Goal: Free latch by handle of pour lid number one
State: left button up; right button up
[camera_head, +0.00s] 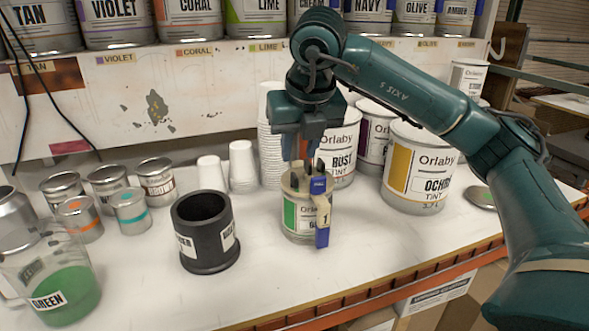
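The pour lid (297,181) sits on a small can (296,218) with a green and white label. Its blue latch handle (321,212) runs down the can's right front side, beside a cream tag marked 1. My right gripper (303,163) points down just above the lid, close to the top of the handle. Its fingertips are small and partly lost against the lid and the cans behind, so contact and finger gap are unclear. My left gripper is out of view.
A black cup (206,232) stands left of the can, with small tins (131,210) and a green-filled pitcher (55,285) farther left. White paper cups (243,168), a Rust can (341,160) and an Ochre can (418,170) stand behind. The front counter is clear.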

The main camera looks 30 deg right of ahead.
aim_at(294, 174)
jog(key=x, duration=0.6)
jog(key=shift+w+f, duration=0.15)
grip_shut()
